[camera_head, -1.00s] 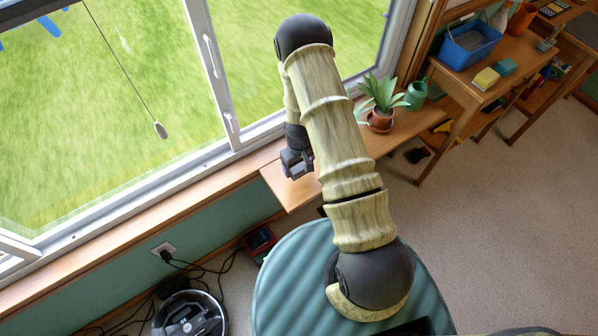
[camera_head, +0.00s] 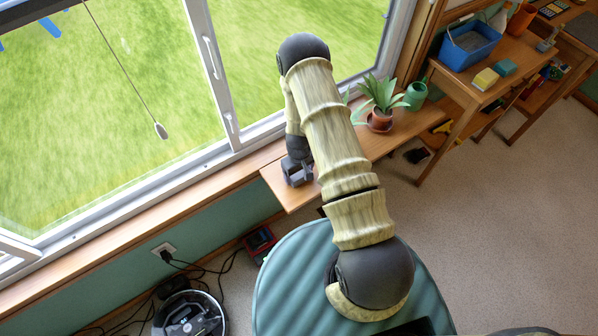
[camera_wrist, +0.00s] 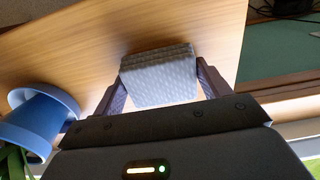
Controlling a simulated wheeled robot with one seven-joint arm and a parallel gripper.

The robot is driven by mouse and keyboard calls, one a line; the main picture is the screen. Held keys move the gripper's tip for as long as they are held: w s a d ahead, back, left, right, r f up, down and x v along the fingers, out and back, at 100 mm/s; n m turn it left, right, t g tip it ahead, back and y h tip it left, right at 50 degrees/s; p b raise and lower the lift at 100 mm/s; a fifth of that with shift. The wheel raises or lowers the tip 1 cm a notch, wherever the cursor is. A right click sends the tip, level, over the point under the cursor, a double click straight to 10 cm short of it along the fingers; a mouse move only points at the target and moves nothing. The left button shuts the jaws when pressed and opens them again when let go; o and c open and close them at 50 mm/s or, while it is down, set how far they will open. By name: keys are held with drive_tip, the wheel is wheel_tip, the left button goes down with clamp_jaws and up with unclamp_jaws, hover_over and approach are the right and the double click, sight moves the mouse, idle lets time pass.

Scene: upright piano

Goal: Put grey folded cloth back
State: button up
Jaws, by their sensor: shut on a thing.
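The grey folded cloth (camera_wrist: 160,76) shows in the wrist view as a small layered block between the two fingers. My gripper (camera_wrist: 161,80) is shut on it, with one finger at each side. In the head view my gripper (camera_head: 298,176) is low over the near end of the wooden sill shelf (camera_head: 288,197), below the window. There the cloth is hidden or too small to make out. In the wrist view the wooden surface (camera_wrist: 190,25) lies behind the cloth; I cannot tell whether the cloth touches it.
A blue pot (camera_wrist: 42,118) with green leaves stands beside my gripper in the wrist view. In the head view a potted plant (camera_head: 380,118) and green watering can (camera_head: 416,95) stand farther along the shelf. A robot vacuum (camera_head: 190,315) and cables lie on the floor.

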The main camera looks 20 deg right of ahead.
drive_tip(key=shift+f, duration=0.15)
drive_tip(key=o, duration=1.1)
wheel_tip(320, 180, up, 12)
drive_tip(key=shift+r+b, duration=0.2)
drive_tip(key=shift+b, duration=0.1)
wheel_tip(320, 180, up, 15)
drive_tip(key=m+t, duration=0.1)
drive_tip(key=m, duration=0.1)
hover_over(299, 173)
drive_tip(key=s, duration=0.4)
drive_tip(key=s+r+m+t, duration=0.1)
drive_tip(key=s+r, duration=0.9)
drive_tip(key=shift+m+t, duration=0.3)
